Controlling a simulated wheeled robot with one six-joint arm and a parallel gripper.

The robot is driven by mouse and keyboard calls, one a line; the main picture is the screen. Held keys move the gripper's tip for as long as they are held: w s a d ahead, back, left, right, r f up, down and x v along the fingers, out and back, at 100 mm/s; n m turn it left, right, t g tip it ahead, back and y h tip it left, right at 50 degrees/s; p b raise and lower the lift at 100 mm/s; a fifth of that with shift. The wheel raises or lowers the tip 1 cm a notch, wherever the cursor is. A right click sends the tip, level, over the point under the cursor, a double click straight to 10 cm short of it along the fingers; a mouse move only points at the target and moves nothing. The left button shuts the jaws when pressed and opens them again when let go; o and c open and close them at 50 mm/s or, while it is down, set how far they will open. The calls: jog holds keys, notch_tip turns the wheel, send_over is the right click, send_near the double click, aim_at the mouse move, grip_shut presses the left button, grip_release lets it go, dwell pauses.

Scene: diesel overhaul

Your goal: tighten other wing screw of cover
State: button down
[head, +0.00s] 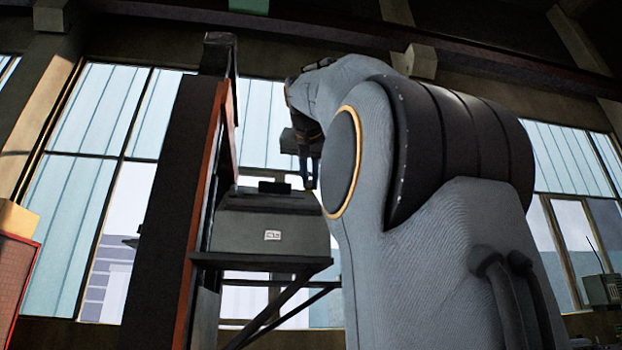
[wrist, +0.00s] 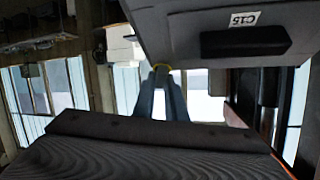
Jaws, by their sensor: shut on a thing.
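The cover is a grey housing with a small white label (head: 272,236); its body (head: 255,215) sits on a bracket in the head view. It also fills the upper right of the wrist view (wrist: 175,30), with a black bar on it. My gripper (head: 309,186) reaches down at the right edge of the housing. In the wrist view, my gripper's two fingers (wrist: 161,72) are close together at the housing's edge. The other wing screw cannot be made out.
A black bar (head: 275,187) lies on top of the housing. A dark upright post with an orange edge (head: 172,200) stands left of it. The bracket (head: 262,262) is below. Tall windows are behind, and an orange-red box (head: 14,275) is at far left.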

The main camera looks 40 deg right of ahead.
jog(key=shift+w+f+m+g+h+p, duration=0.1)
jog(key=shift+f+m+g+h+p, duration=0.1)
jog(key=shift+m+g, duration=0.4)
jog(key=shift+f+m+g+h+p, duration=0.15)
jog(key=shift+m+g, duration=0.15)
jog(key=shift+m, duration=0.5)
jog(key=shift+r, duration=0.1)
jog(key=m+g+p, duration=0.2)
jog(key=m, duration=0.1)
jog(key=shift+w+r+m+h+p, duration=0.1)
jog(key=shift+r+m+h+p, duration=0.05)
jog(key=shift+m+h+p, duration=0.15)
jog(key=shift+m+g+p, duration=0.6)
jog(key=shift+m, duration=0.2)
jog(key=shift+f, duration=0.2)
